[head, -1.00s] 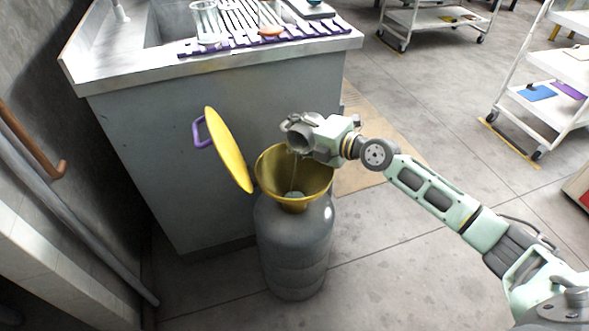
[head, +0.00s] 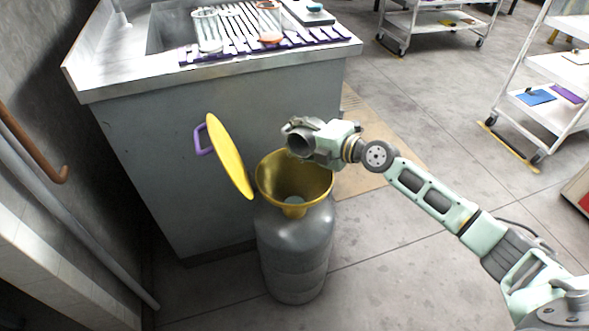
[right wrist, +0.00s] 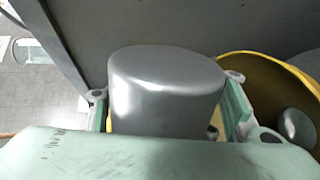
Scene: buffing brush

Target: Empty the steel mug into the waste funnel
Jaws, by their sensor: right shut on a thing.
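The steel mug (head: 298,141) is held by my right gripper (head: 315,142), tipped over with its dark mouth to the left, above the waste funnel. The gripper is shut on it, and in the right wrist view the mug's grey body (right wrist: 165,90) lies between the fingers. The yellow waste funnel (head: 281,180) sits on top of a grey drum (head: 295,245). It also shows at the right of the right wrist view (right wrist: 255,68). No stream shows between mug and funnel. The mug's inside is too dark to tell its contents. My left gripper is not in view.
The funnel's yellow lid (head: 229,157) stands open on the left, with a purple handle (head: 202,138). A grey sink cabinet (head: 150,150) stands close behind, with glassware and a purple rack (head: 235,52) on top.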

